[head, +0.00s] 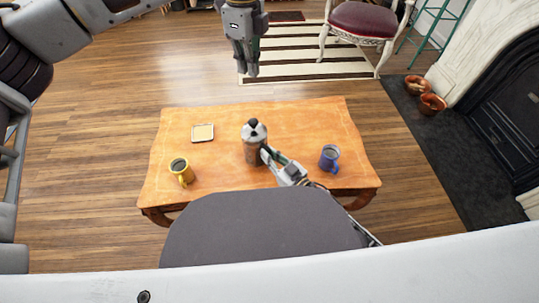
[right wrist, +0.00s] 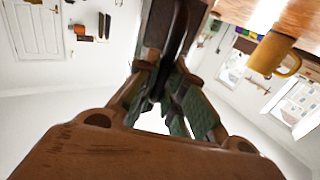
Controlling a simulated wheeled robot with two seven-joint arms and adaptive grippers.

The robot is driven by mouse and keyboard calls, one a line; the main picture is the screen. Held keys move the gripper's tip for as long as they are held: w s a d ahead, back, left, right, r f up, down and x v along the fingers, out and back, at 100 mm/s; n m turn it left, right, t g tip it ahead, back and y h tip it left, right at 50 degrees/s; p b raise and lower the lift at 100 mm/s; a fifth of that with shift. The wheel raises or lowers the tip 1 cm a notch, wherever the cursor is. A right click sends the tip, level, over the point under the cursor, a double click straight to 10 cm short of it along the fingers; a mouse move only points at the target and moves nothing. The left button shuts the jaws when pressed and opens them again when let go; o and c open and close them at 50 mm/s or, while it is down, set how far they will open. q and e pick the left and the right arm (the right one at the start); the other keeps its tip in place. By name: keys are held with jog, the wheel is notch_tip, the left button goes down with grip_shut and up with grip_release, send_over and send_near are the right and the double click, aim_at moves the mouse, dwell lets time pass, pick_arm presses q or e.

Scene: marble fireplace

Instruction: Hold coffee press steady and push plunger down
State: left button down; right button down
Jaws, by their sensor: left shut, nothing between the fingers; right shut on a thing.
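The coffee press (head: 250,153) stands upright near the middle of the orange wooden table (head: 225,120), with a pale lid and a black plunger knob (head: 253,122) on top. How far the plunger stands out is too small to tell. My right gripper (head: 267,154) is shut on the press at its right side, seemingly at the handle. In the right wrist view a dark part of the press (right wrist: 168,35) runs between the fingers (right wrist: 165,95). My left gripper (head: 246,72) is shut and empty, fingers pointing down, raised beyond the table's far edge in the picture and clear of the knob.
A yellow mug (head: 181,170) stands at the table's left and shows in the right wrist view (right wrist: 272,53). A blue mug (head: 329,158) stands right of my right gripper. A small square coaster (head: 202,133) lies back left. A chair (head: 364,20) stands beyond the table.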

jog(key=c, duration=1.4)
grip_release()
jog(key=shift+c, duration=0.2)
jog(key=v, duration=1.2)
